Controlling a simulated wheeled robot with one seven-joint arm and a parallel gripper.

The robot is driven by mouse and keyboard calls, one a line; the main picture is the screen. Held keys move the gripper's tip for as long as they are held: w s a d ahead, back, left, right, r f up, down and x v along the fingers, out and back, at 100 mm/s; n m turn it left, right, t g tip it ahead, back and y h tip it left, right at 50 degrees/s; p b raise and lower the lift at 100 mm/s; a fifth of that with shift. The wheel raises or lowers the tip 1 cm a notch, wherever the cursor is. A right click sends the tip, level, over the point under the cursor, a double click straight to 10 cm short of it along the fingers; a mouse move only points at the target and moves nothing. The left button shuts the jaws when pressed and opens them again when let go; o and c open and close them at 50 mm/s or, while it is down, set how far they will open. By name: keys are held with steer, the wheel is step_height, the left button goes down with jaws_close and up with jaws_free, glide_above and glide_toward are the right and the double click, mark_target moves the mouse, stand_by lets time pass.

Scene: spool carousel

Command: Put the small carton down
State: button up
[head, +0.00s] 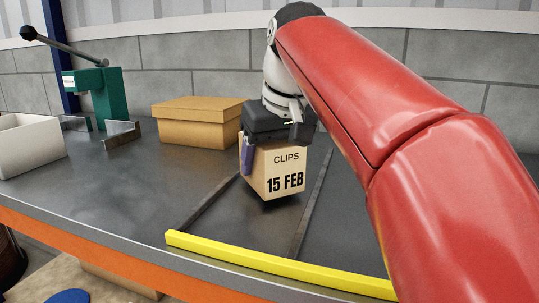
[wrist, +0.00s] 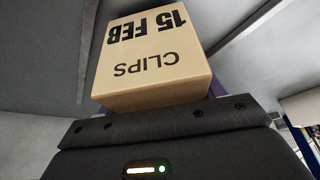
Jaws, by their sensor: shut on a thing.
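The small carton (head: 280,173) is a tan box printed "CLIPS" and "15 FEB". It hangs slightly tilted below my gripper (head: 272,140) in the head view, near the middle of the dark bench top. My gripper is shut on it, with a purple finger pad showing on its left side. A dark patch lies under its lower edge, and a small gap seems to show there. In the wrist view the carton (wrist: 155,50) fills the upper middle, its print upside down.
Two dark strips (head: 312,205) run along the bench beside the carton, and a yellow bar (head: 280,266) lines the front edge. A larger cardboard box (head: 197,126) stands behind left. A green press (head: 98,98) and a white bin (head: 28,146) are farther left.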

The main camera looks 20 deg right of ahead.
mark_target(280, 143)
steer(key=shift+f+b, duration=0.5)
steer(key=shift+f, duration=0.1)
steer(key=o, duration=1.4)
steer(key=p+v, duration=0.2)
steer(key=v, duration=0.5)
steer(key=shift+r, duration=0.2)
steer(key=shift+s+r, duration=0.15)
steer(key=shift+r, duration=0.1)
